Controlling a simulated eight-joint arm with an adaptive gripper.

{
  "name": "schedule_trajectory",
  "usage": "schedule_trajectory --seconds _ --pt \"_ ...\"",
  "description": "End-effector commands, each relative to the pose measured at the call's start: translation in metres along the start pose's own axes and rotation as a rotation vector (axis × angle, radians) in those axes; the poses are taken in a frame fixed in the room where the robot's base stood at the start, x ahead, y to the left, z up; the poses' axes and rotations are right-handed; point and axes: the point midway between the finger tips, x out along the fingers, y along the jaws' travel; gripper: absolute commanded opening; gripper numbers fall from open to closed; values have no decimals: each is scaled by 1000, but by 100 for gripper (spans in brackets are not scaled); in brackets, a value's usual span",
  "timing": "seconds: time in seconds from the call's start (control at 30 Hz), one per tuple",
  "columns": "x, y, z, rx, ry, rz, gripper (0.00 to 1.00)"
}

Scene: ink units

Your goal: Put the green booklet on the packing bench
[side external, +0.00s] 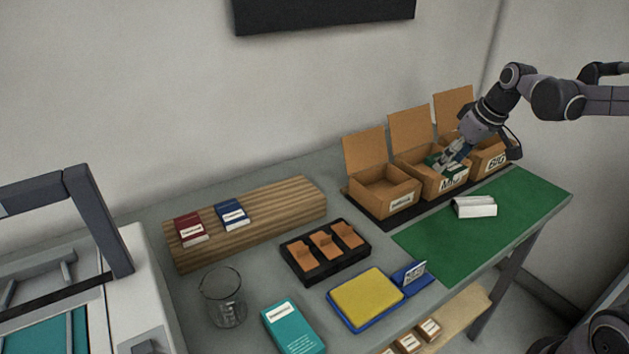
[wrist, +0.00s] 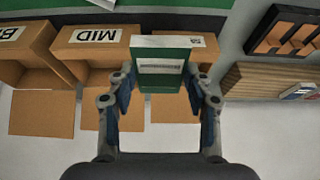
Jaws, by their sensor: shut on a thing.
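My gripper (side external: 452,160) is shut on the green booklet (wrist: 158,68), which has a white label and shows upright between the fingers in the wrist view. In the side external view the booklet (side external: 456,171) is mostly hidden by the fingers, at the opening of the middle cardboard box (side external: 431,186). I cannot tell whether it is inside the box or just above it. The grey bench (side external: 258,262) carries a green mat (side external: 520,212) at its right end.
Open boxes with raised lids stand on both sides, one left (side external: 384,197) and one right (side external: 495,160). A white object (side external: 474,207) lies on the mat. A black tray (side external: 325,252), yellow pad (side external: 366,297), beaker (side external: 223,300) and teal box (side external: 293,330) stand leftward. Much of the mat is clear.

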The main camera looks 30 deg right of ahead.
Motion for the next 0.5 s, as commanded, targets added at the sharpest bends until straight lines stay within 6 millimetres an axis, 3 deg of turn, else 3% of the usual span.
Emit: schedule_trajectory --seconds 0.1,0.3,0.5 --pt "-9 23 47 10 1 3 19" --pt "-17 38 110 7 0 2 19" --pt "-19 41 144 2 0 0 19"
